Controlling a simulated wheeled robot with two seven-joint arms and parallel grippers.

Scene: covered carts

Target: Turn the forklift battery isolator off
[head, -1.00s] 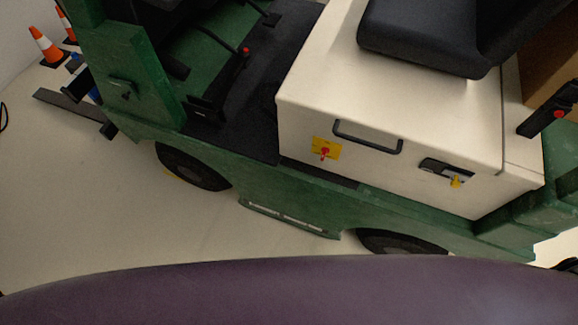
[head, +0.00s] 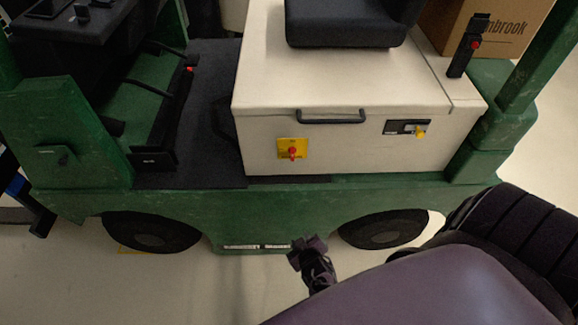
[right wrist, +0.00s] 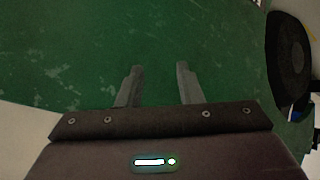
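The forklift (head: 300,205) is green with a cream battery cover. The battery isolator is a red knob (head: 292,152) on a yellow plate (head: 284,146), on the front face of the cream cover (head: 350,152). My right gripper (head: 307,245) is low in front of the forklift's green side, below the isolator and apart from it. In the right wrist view its two fingers (right wrist: 158,85) are spread with nothing between them, facing the green side panel. The isolator does not show in the right wrist view. My left gripper is not in view.
A black handle (head: 330,117) and a yellow key-like part (head: 420,132) sit on the cover to the right of the isolator. The seat (head: 345,22) is above. Wheels (head: 385,229) and a step (head: 255,247) are below. Floor is clear at lower left.

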